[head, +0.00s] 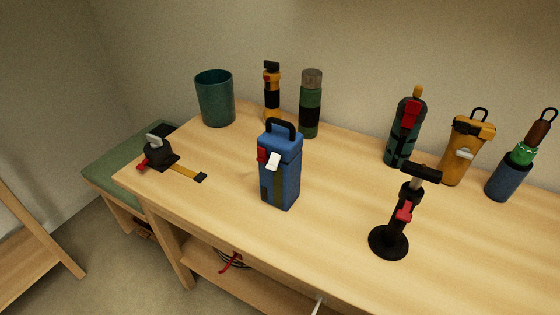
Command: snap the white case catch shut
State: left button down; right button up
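A blue case (287,178) with a black top handle stands upright near the middle of the wooden table. A white catch (273,162) is on its upper front, close to the top edge. The catch looks tilted and stands out from the case face; its exact angle is too small to tell. A red part (262,155) sits just left of the catch. Neither of my grippers is in view.
A black stand with a red lever (404,213) is right of the case. Behind are a teal cup (215,99), a green flask (311,105) and several other items. A clamp-like tool (157,153) lies left. Table around the case front is clear.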

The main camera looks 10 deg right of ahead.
aim_at(274, 159)
jog(key=z, duration=1.45)
jog(key=k, duration=1)
jog(key=u, duration=1.2)
jog(key=i, duration=0.55)
jog(key=u, duration=0.05)
